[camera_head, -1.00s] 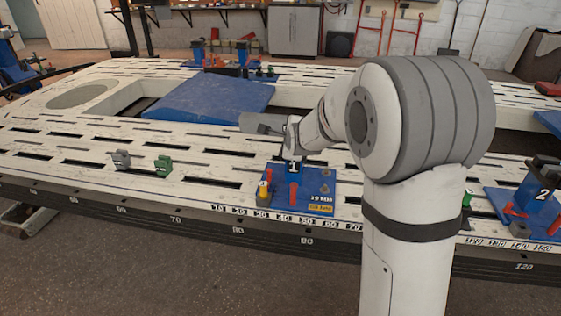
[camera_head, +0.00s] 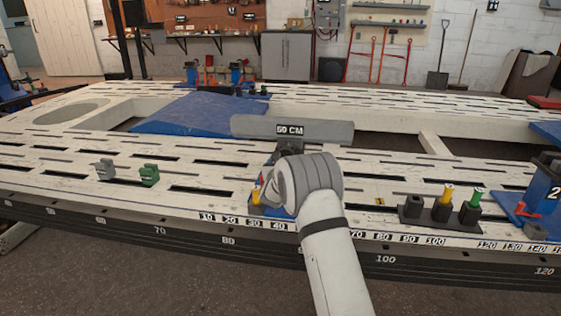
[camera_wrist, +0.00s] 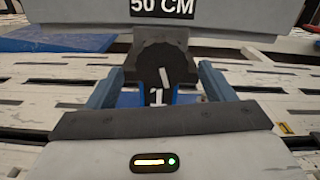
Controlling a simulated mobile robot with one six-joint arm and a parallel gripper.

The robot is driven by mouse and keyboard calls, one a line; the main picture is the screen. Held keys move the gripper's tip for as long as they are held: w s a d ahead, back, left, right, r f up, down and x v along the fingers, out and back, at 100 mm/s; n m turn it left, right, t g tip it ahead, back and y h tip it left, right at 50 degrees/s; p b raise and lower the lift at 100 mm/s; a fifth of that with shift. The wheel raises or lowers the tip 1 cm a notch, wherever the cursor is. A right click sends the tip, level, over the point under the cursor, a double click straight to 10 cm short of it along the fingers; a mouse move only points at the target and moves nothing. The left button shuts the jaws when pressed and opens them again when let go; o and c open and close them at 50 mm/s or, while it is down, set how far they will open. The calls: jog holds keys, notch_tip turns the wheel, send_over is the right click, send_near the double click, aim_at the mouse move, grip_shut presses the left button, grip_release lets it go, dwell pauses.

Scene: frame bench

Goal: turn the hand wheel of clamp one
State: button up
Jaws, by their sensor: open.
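The hand wheel of clamp one (camera_wrist: 150,62) is a dark, notched round knob with a pale mark on its face. In the wrist view it shows between the two blue-grey fingers of my gripper (camera_wrist: 161,76), which stand open on either side, apart from it. Whether the fingertips reach around its rim I cannot tell. Below it shows the blue body of clamp one (camera_wrist: 157,97) with its white number 1. In the head view my arm hides most of the clamp; only part of its blue base (camera_head: 262,211) shows.
A grey bar marked 50 CM (camera_head: 325,131) lies across just above the wheel. The white slotted bench (camera_head: 60,176) holds a grey and a green block (camera_head: 149,176) at left, a dark stand with yellow and green pieces (camera_head: 428,212) at right, and clamp two (camera_head: 542,186) at far right.

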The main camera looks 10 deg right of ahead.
aim_at(286, 154)
jog(key=shift+x, duration=1.45)
